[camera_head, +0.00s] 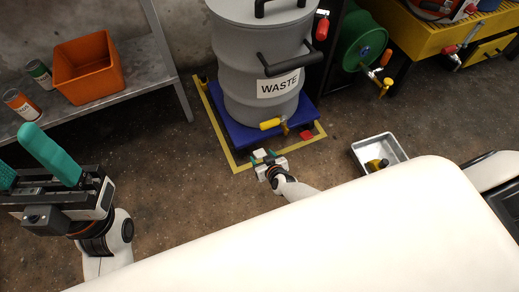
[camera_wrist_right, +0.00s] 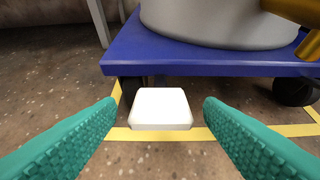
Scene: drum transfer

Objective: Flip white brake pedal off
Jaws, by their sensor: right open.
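The white brake pedal (camera_wrist_right: 160,108) sticks out low at the near edge of the blue dolly (camera_wrist_right: 215,57), which carries a grey waste drum (camera_head: 258,68). The pedal also shows small in the head view (camera_head: 261,154). My right gripper (camera_wrist_right: 160,125) is open, with one teal finger on each side of the pedal and visible gaps to it. In the head view, the right gripper (camera_head: 265,158) is low beside the dolly. My left gripper (camera_head: 20,152) is open and empty at the far left, well away from the dolly.
A red pedal (camera_head: 307,135) sits on the dolly's near right. Yellow tape (camera_head: 237,167) borders the dolly. A metal tray (camera_head: 363,153) lies on the floor at right. A shelf with an orange bin (camera_head: 88,70) stands at left; a green drum (camera_head: 362,42) is at back right.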

